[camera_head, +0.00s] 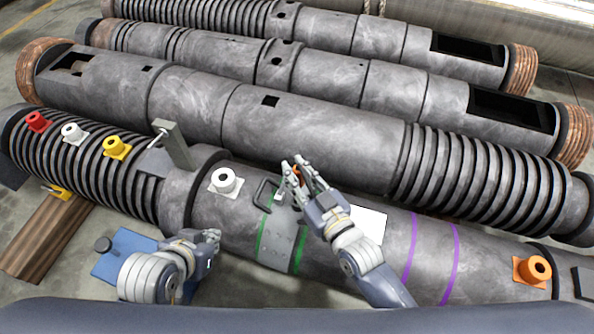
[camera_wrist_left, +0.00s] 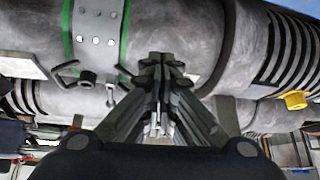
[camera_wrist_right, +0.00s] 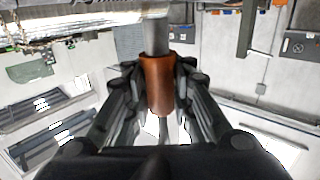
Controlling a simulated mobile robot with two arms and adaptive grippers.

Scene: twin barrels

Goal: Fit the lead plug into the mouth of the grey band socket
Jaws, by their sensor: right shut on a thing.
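My right gripper (camera_head: 302,166) is shut on the lead plug, whose copper-brown body (camera_wrist_right: 158,85) sits between the fingers in the right wrist view. A grey shaft extends from its far end. In the head view only a bit of orange shows between the fingers, above the grey band (camera_head: 283,236) with green edges on the near barrel. A dark round fitting (camera_wrist_left: 88,77) on the band, perhaps the grey socket, shows in the left wrist view; its mouth is not clear. My left gripper (camera_head: 213,238) is low in front of the barrel, its fingertips together and empty.
A black handle (camera_head: 266,191) stands beside the band. A white socket (camera_head: 226,181) is to its left; an orange socket (camera_head: 533,270) is far right. A grey upright post (camera_head: 174,145) rises further left. A blue box (camera_head: 122,256) and wooden beam (camera_head: 45,240) lie at front left.

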